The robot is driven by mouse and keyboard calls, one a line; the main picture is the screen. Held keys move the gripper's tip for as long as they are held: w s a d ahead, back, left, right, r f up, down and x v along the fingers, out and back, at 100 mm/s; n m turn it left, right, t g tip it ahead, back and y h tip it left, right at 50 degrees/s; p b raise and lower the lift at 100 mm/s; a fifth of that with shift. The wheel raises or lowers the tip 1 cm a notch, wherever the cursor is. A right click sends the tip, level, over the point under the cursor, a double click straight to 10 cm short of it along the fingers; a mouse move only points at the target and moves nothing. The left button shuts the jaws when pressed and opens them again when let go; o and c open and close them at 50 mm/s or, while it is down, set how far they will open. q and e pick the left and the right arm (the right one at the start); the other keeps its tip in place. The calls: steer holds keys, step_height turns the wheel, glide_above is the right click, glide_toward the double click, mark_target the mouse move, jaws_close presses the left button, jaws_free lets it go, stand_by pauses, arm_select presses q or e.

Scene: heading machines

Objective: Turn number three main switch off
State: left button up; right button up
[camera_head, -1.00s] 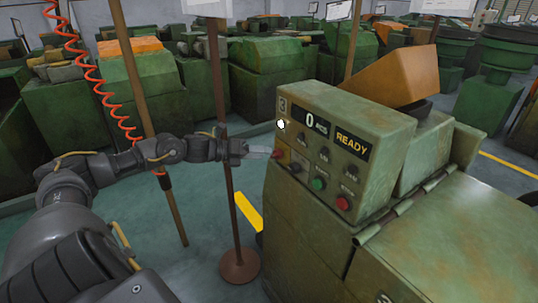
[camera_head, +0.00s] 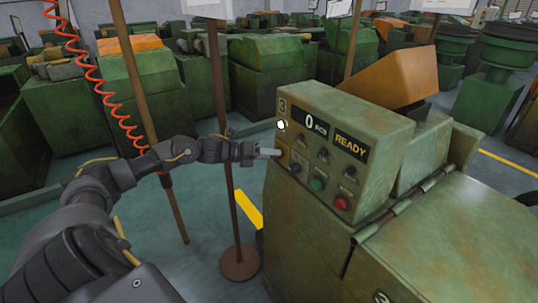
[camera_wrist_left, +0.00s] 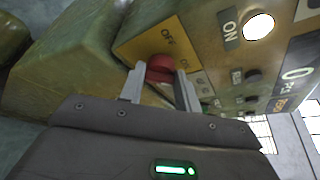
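The green machine marked 3 (camera_head: 283,103) has a control panel showing 0 PCS and READY. Its main switch, a red knob (camera_wrist_left: 160,68) on a yellow plate with OFF labels (camera_wrist_left: 166,36), shows in the left wrist view. My left gripper (camera_wrist_left: 161,85) is open, with one finger on each side of the red knob; I cannot tell whether they touch it. In the head view the left gripper (camera_head: 270,153) is at the panel's left edge and hides the red knob. A white lit lamp (camera_wrist_left: 259,26) beside an ON label is above the switch. My right gripper is not in view.
The panel also has a green button (camera_head: 317,184), a red button (camera_head: 341,203) and several black knobs (camera_head: 323,154). A brown post on a round base (camera_head: 240,262) stands close behind my left arm. A red coiled hose (camera_head: 90,70) hangs at left.

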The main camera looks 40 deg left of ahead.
arm_select(q)
steer(key=shift+c, duration=0.9)
steer(key=shift+f, duration=0.1)
steer(key=n+t+h+b, duration=0.1)
steer(key=n, duration=0.4)
steer(key=n+t+h+b, duration=0.1)
steer(key=n+t, duration=0.1)
steer(key=n, duration=0.4)
steer(key=f+n+t+h+b, duration=0.1)
steer(key=n+t+b, duration=0.1)
steer(key=n, duration=0.4)
steer(key=shift+f, duration=0.1)
steer(key=shift+h, duration=0.3)
steer(key=o, duration=1)
